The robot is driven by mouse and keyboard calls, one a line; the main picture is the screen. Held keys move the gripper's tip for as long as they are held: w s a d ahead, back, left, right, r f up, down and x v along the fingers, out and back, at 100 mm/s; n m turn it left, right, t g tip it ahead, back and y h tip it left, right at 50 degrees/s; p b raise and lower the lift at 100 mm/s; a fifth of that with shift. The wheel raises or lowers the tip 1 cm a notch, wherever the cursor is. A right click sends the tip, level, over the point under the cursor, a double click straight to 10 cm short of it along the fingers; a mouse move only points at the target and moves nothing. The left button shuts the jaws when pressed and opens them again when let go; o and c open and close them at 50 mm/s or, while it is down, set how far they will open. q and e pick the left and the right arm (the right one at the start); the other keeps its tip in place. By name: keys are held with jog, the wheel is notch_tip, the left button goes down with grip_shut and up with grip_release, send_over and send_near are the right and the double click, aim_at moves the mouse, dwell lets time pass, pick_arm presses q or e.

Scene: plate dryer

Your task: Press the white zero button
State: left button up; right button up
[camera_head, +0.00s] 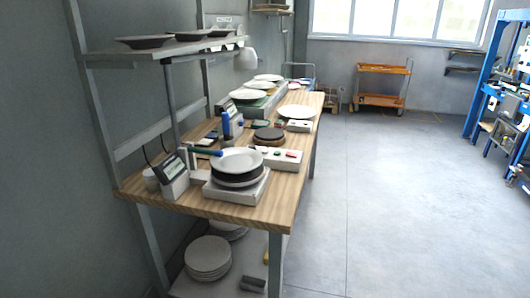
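A scale (235,186) with a pale base sits at the near end of the wooden table, with a white plate (238,160) on dark dishes on top of it. Its tilted display panel (174,168) stands to the left of the base. A white box (284,158) with a red and a green button sits behind and right of the scale. A white zero button is too small to make out on any of these. Neither of my grippers is in view.
The wooden table (260,208) runs away from me, with more plates (295,112) and a blue bottle (226,125) farther back. A shelf (160,50) with dark dishes overhangs its left side. Stacked plates (208,257) sit below. The floor (400,210) to the right is clear.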

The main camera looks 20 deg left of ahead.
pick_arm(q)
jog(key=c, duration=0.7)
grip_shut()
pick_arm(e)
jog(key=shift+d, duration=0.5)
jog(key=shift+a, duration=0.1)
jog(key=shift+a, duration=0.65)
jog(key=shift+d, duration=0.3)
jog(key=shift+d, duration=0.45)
